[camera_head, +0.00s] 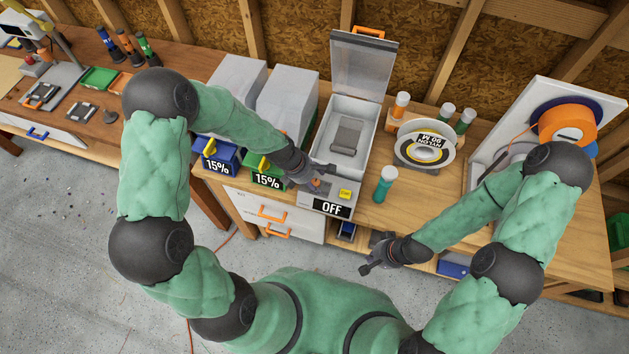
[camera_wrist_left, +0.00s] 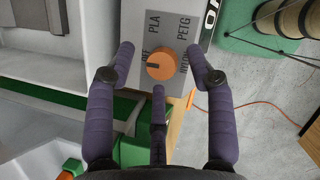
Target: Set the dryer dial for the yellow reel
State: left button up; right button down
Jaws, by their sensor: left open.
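The dryer (camera_head: 312,142) stands on the bench with its lid (camera_head: 362,66) raised and its tray empty of reels. Its front display (camera_head: 332,208) reads OFF. My right gripper (camera_head: 366,266) hangs before the bench, finger state unclear.
More bottles (camera_head: 400,106) and an orange spool (camera_head: 568,124) are farther right.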

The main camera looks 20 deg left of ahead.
pick_arm(q)
jog(key=shift+w+d+f, duration=0.15)
jog(key=shift+d+f, duration=0.05)
jog(key=shift+f, duration=0.35)
jog(key=c, duration=0.7)
jog(key=shift+a, duration=0.1)
jog(key=c, duration=0.3)
jog(key=shift+c, duration=0.2)
